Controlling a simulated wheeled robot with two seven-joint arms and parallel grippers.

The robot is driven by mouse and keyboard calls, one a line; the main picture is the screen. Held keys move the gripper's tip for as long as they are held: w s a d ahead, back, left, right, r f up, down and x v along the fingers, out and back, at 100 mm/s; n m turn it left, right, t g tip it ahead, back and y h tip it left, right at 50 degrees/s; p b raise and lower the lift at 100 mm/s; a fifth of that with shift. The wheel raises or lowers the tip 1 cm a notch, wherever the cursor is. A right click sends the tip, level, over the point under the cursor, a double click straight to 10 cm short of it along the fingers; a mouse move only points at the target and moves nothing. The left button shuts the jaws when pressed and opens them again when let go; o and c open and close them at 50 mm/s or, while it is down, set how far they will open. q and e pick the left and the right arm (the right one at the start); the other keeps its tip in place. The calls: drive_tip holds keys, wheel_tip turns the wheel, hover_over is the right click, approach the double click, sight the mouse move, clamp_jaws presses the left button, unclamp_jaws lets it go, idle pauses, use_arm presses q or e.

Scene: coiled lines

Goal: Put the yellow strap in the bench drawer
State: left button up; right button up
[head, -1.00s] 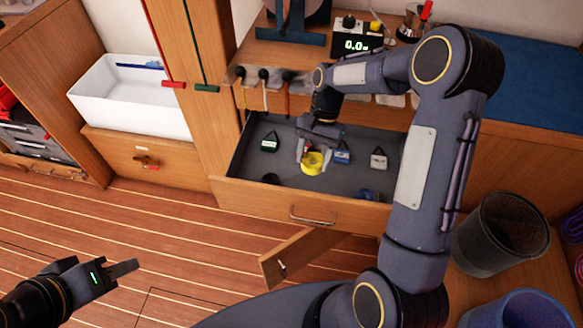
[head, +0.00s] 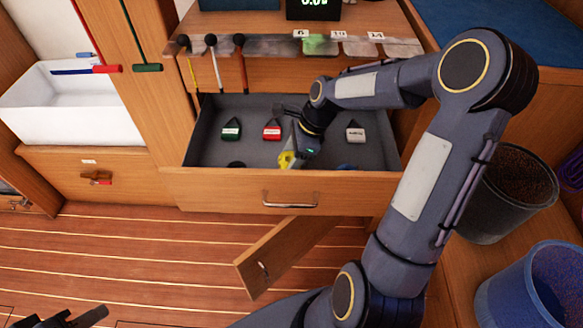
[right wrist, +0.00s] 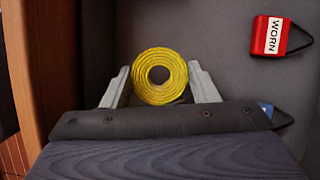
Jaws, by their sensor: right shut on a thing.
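The yellow strap (right wrist: 160,77) is a tight coil with a dark hole at its centre. In the right wrist view it sits between the two fingers of my right gripper (right wrist: 162,88), which is shut on it. In the head view the yellow strap (head: 287,160) and my right gripper (head: 292,157) are over the open bench drawer (head: 240,187), near its front wall. I cannot tell whether the strap touches the drawer floor. My left gripper (head: 85,318) shows only in part at the bottom left, away from the drawer; its fingers' opening is unclear.
A blue thing (head: 347,168) is partly hidden. A small door (head: 280,255) hangs open below. Bins (head: 507,195) stand right.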

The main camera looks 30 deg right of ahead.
drive_tip(key=shift+f+b, duration=0.65)
drive_tip(key=shift+f, duration=1.7)
drive_tip(key=shift+f, duration=0.15)
drive_tip(key=o, duration=1)
